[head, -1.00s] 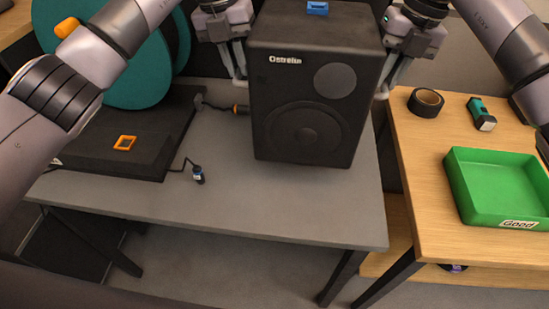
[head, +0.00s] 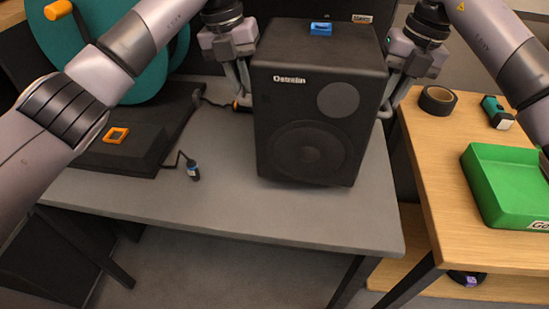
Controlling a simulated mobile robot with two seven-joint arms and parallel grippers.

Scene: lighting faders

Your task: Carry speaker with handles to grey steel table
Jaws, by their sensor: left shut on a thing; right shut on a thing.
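The speaker (head: 312,120) is a large black box with two round cones on its front and a name printed near the top. It is upright over the back right part of the grey steel table (head: 250,220). I cannot tell whether its base touches the tabletop. My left gripper (head: 243,100) is shut at the speaker's left side and my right gripper (head: 388,108) is shut at its right side. The handles themselves are hidden by the fingers and the speaker's body.
A black case (head: 150,140) with an orange square ring (head: 116,135) lies on the table's left, near a cable with a small connector (head: 192,170). A wooden table (head: 450,150) at right holds black tape (head: 437,100), a green-black device (head: 497,112) and a green tray (head: 510,185). The table's front is clear.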

